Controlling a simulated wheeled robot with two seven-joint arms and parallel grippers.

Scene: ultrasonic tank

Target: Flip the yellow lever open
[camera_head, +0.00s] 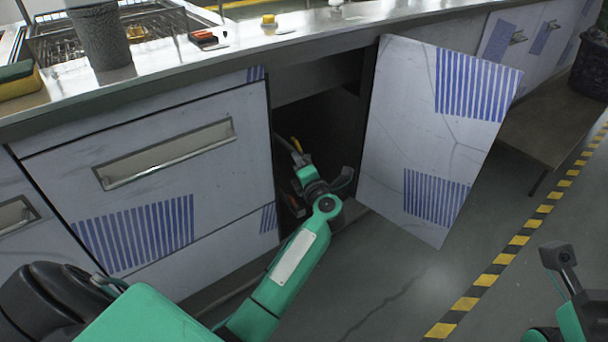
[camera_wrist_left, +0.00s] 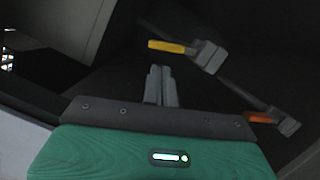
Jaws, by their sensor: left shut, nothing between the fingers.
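In the left wrist view, the yellow lever (camera_wrist_left: 168,47) sits on a grey valve on a pipe inside the dark cabinet. It also shows in the head view as a small yellow bit (camera_head: 297,145) in the cabinet opening. My left gripper (camera_wrist_left: 161,70) is shut and empty, its fingertips a little below the yellow lever in the wrist picture. I cannot tell if they touch it. In the head view my left gripper is inside the cabinet opening, mostly hidden by its own wrist. My right arm shows at the lower right, but its gripper fingers cannot be made out.
An orange lever (camera_wrist_left: 258,117) sits on a second valve to the lower right in the wrist view. The cabinet door (camera_head: 425,125) stands open right of my left arm. A drawer front (camera_head: 160,170) is on the left.

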